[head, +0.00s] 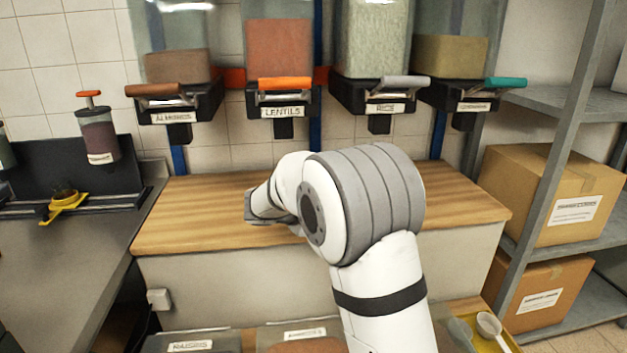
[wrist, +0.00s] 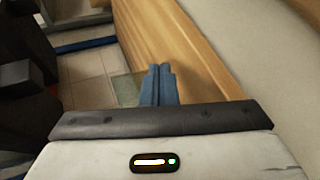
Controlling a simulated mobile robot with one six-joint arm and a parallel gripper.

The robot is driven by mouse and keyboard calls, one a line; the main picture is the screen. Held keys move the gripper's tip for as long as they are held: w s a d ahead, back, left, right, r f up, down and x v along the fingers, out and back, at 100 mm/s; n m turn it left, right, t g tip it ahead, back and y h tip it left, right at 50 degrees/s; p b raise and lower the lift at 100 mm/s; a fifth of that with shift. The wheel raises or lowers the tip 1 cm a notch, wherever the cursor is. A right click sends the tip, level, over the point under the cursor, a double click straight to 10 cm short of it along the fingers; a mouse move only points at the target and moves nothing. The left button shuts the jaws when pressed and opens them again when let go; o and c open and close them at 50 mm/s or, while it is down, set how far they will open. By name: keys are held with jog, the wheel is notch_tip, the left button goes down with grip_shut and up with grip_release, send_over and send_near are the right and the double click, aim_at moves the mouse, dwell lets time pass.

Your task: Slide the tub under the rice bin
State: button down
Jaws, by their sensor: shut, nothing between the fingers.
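The rice bin (head: 374,45) is a clear hopper of pale grain with a grey handle, on the wall above the wooden counter. Its label reads RICE and a dark spout (head: 379,124) hangs below. My gripper (wrist: 158,84) shows two blue-grey fingers, shut together with nothing between them. In the head view, my wrist is low over the counter, left of the rice spout, and the fingers cannot be made out. A pale greenish patch (wrist: 126,89) lies beside the fingers; I cannot tell whether it is the tub. No tub is clear in the head view, where my arm hides part of the counter.
The wooden counter (head: 200,205) looks bare where it shows. Bins for almonds (head: 178,67), lentils (head: 279,48) and another food (head: 448,55) flank the rice bin. Cardboard boxes (head: 540,190) stand on grey shelving at right. A yellow tray (head: 505,338) with scoops is at the lower right.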

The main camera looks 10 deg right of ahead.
jog(key=w+a+n+t, duration=0.1)
jog(key=w+a+t, duration=0.1)
jog(key=w+a, duration=0.1)
jog(key=w+a+n+t+h, duration=0.1)
jog(key=w+a+t, duration=0.1)
jog(key=w+a, duration=0.2)
jog(key=w+a+t, duration=0.2)
jog(key=w+a, duration=0.1)
jog(key=w, duration=0.1)
jog(key=shift+w+a+r+n, duration=0.2)
jog(key=shift+a+r+n, duration=0.1)
jog(key=shift+r+n, duration=0.1)
jog(key=shift+w+a+t, duration=0.25)
jog(key=shift+w+t, duration=0.05)
jog(key=shift+w+d, duration=0.2)
jog(key=shift+w, duration=0.05)
jog(key=shift+h, duration=0.3)
jog(key=x, duration=0.9)
jog(key=shift+d+f, duration=0.15)
jog(key=d, duration=0.1)
jog(key=s+d+b, duration=0.1)
jog(key=shift+s+d, duration=0.3)
jog(key=shift+d, duration=0.05)
jog(key=shift+s+d, duration=0.2)
jog(key=shift+d, duration=0.1)
